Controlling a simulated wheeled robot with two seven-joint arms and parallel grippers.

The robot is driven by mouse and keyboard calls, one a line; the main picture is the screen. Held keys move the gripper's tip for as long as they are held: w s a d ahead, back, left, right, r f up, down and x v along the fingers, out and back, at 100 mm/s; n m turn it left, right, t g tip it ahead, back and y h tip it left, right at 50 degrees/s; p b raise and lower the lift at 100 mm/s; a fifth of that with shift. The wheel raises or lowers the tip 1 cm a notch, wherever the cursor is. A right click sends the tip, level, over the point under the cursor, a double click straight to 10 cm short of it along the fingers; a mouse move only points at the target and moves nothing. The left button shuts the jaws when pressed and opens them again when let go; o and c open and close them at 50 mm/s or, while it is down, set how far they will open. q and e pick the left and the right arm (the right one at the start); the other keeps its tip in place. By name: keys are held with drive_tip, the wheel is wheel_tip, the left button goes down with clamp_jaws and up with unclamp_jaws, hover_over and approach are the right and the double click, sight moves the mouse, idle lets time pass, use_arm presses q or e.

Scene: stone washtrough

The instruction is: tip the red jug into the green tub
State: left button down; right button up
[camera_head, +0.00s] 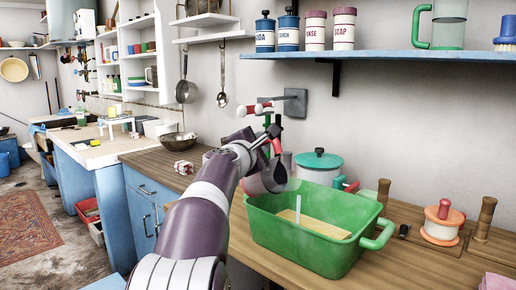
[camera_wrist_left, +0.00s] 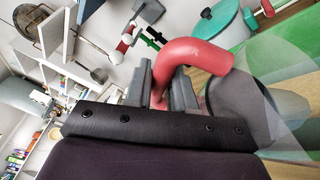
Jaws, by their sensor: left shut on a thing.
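The green tub (camera_head: 355,258) stands on the wooden counter, with a pale yellowish layer and an upright white strip inside. My left gripper (camera_head: 268,145) is at the tub's back left, shut on the red handle of the red jug (camera_head: 277,172). The jug's body is clear and greyish, partly hidden by my arm in the head view. In the left wrist view the curved red handle (camera_wrist_left: 200,54) sits between the fingers (camera_wrist_left: 160,85), with the jug's body at right. How far the jug is tilted is hard to tell. My right gripper is not in view.
A pot with a teal lid (camera_head: 320,160) stands behind the tub. A wall fixture with red-and-white knobs (camera_head: 290,103) is close above the gripper. A coral spool-like thing (camera_head: 442,222) stands right of the tub. A blue shelf (camera_head: 400,56) runs overhead.

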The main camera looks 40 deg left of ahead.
use_arm(q)
drive_tip(key=shift+d+f+m+t+b, duration=0.3)
drive_tip(key=shift+d+m+b, duration=0.2)
drive_tip(key=shift+b, duration=0.7)
drive_tip(key=shift+d+r+b, duration=0.15)
drive_tip(key=shift+b, duration=0.15)
drive_tip(key=shift+s, duration=0.1)
drive_tip(key=shift+r, duration=0.1)
drive_tip(key=shift+d+f+m+b, duration=0.2)
drive_tip(key=shift+d+m+b, duration=0.35)
drive_tip(key=shift+b, duration=0.5)
drive_tip(key=shift+s+d+r+m+t+b, duration=0.1)
drive_tip(key=shift+d+m+t+b, duration=0.4)
drive_tip(key=shift+b, duration=0.5)
drive_tip(key=shift+a+r, duration=0.1)
drive_tip(key=shift+r, duration=0.1)
drive_tip(key=shift+p, duration=0.3)
